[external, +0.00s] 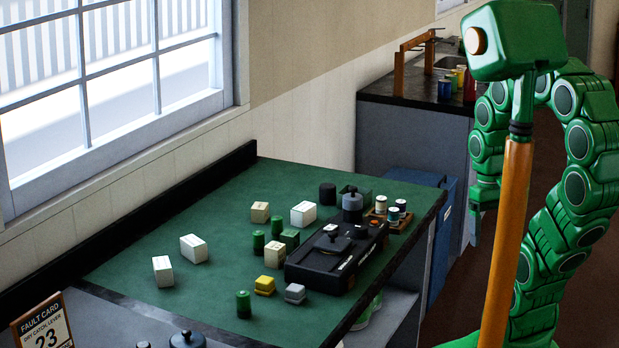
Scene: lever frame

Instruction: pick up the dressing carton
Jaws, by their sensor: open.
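Three small white cartons lie on the green worktop (130,275). One white carton (303,213) is at the back, another white carton (194,248) is at the left, and a third white carton (163,271) is nearer the front left. Their print is too small to read, so I cannot tell which is the dressing carton. My gripper (475,222) hangs pointing down beyond the right edge of the worktop, well apart from all the cartons. It is open, and I see nothing held in it; its fingers are small and partly hidden.
A black device (318,275) with knobs stands at the worktop's right. Around it are green cylinders (244,304), cream blocks (260,212), a yellow block (265,285) and a tray of small jars (400,222). A blue bin (445,235) stands beside the worktop. The left worktop is mostly clear.

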